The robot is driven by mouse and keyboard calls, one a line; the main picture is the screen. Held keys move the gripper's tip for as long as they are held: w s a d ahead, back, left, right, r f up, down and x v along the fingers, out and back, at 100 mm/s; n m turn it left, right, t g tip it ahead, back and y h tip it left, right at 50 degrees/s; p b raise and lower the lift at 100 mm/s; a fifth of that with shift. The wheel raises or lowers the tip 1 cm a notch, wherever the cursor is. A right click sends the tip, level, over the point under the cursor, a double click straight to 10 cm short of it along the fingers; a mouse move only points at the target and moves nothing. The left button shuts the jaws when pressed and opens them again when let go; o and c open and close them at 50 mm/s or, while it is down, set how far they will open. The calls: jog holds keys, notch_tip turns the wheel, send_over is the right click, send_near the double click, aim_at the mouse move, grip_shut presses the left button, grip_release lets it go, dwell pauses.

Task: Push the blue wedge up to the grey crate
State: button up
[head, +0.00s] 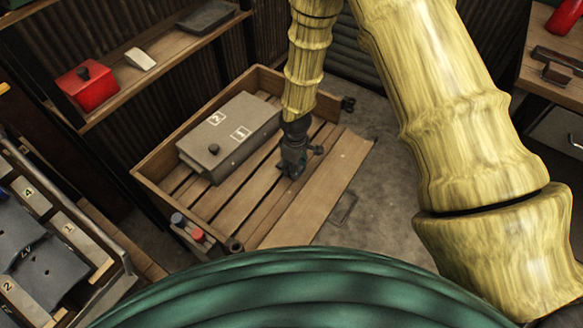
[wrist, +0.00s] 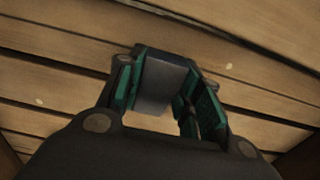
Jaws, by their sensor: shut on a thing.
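My gripper (head: 291,170) points down over the slatted floor of a low wooden tray (head: 225,212), just right of a grey lidded box (head: 228,135), which may be the grey crate. This box has a dark knob and white labels. In the wrist view my gripper (wrist: 168,105) has its green-lined fingers on either side of a dark slate block (wrist: 160,75). It is shut on this block. The block may be the blue wedge, but its colour looks dark and its full shape is hidden. In the head view the gripper hides it.
A shelf at the upper left holds a red box (head: 86,84), a pale wedge (head: 140,59) and a dark grey case (head: 206,16). A rack with numbered dark pieces (head: 45,265) stands at the lower left. The tray's slats between gripper and front edge are bare.

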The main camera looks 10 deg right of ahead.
aim_at(272, 159)
jog(key=shift+w+a, duration=3.25)
jog(key=shift+w, duration=0.05)
dwell(1.4)
jog(key=o, duration=0.9)
jog(key=shift+o, duration=0.2)
notch_tip(272, 159, up, 12)
dwell(0.3)
